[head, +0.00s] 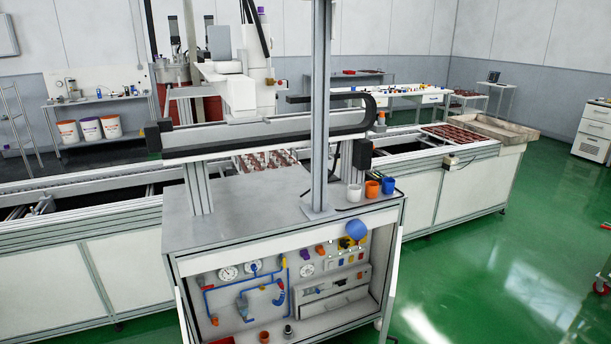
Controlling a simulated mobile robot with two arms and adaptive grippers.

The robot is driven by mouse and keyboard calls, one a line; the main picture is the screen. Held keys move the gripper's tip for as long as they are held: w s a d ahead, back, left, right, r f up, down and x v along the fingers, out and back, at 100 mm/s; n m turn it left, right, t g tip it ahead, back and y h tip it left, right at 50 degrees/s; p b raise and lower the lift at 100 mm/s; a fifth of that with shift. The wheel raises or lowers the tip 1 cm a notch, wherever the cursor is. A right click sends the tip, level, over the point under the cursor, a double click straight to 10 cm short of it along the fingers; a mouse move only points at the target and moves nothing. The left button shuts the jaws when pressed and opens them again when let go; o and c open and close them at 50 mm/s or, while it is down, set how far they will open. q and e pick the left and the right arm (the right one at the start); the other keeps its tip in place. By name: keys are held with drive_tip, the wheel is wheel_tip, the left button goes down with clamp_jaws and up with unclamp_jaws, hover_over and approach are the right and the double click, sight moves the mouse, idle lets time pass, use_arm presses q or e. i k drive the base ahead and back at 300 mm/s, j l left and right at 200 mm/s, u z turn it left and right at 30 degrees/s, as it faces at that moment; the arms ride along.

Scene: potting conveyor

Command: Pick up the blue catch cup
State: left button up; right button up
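The blue catch cup (388,185) stands upright on the right end of the grey cabinet top (262,205), close to its edge. It is the rightmost of three small cups in a row. The orange cup (372,189) is beside it on the left, and the white cup (354,193) is left of that. A dark cable or hose runs on the top around the cups. Neither of my grippers shows in the head view.
A metal post (320,110) rises from the cabinet top left of the cups. Behind runs the conveyor with white side panels (455,195) and a tray of dark red parts (452,133). A blue round knob (356,230) sits on the cabinet front. Green floor (500,270) at the right is clear.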

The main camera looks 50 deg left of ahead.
sight(388, 186)
drive_tip(key=i+j+u, duration=0.15)
drive_tip(key=i+u, duration=0.15)
drive_tip(key=u, duration=0.15)
drive_tip(key=i+u, duration=0.6)
drive_tip(key=u, duration=0.25)
